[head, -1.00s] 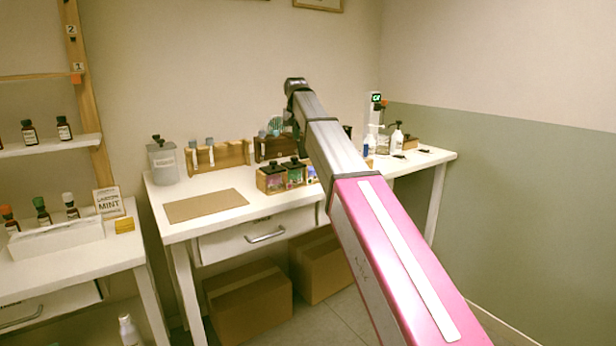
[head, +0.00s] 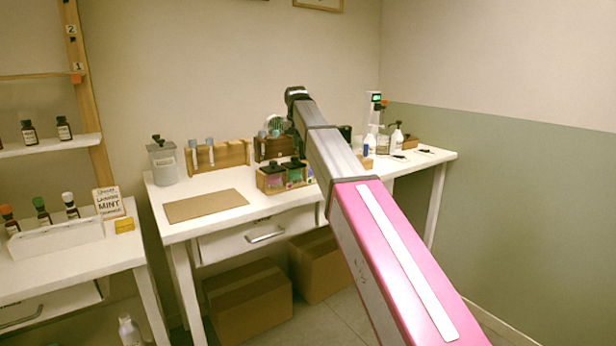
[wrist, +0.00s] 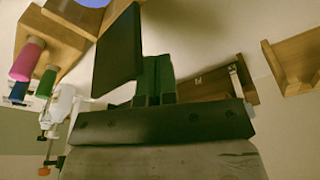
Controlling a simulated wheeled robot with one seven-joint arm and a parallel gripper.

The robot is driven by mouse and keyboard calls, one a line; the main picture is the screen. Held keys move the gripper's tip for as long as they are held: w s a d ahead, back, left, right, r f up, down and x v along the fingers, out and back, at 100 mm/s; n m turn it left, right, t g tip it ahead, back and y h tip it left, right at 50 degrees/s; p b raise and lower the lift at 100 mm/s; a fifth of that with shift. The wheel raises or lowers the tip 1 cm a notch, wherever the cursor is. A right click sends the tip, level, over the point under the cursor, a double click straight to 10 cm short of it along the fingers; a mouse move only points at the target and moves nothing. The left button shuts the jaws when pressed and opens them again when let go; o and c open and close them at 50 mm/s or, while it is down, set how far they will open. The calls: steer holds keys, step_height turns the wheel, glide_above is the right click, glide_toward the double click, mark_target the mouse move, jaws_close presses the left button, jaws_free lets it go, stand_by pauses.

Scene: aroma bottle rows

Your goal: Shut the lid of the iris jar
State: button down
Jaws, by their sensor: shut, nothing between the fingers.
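In the head view a small wooden tray (head: 268,190) on the white table holds square jars. One has pink contents (head: 274,182) and one green (head: 294,176), both under dark lids. A blue-violet jar (head: 311,175) is partly hidden by my arm; I cannot read which is iris. In the wrist view my gripper (wrist: 155,78) is shut and empty. A dark square plate (wrist: 117,50), apparently a raised lid, stands tilted close beside the fingertips; contact is unclear. A rounded blue-violet patch (wrist: 92,3) shows beyond wood at the top edge. In the head view my arm hides the fingers.
A brown mat (head: 205,205) lies on the table's front left. A grey canister (head: 163,161) and wooden racks (head: 219,155) stand behind it. Pump bottles (head: 397,138) stand at the right. A side table (head: 75,260) with a bottle tray is at the left.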

steer(key=shift+s, duration=0.15)
steer(key=shift+s+d, duration=0.75)
steer(key=shift+s, duration=0.3)
steer(key=shift+s+d, duration=0.7)
steer(key=shift+s, duration=0.35)
steer(key=shift+s+d, duration=0.75)
steer(key=shift+s, duration=0.3)
steer(key=shift+r, duration=0.15)
step_height(320, 180, up, 6)
steer(key=shift+f, duration=0.1)
stand_by(0.6)
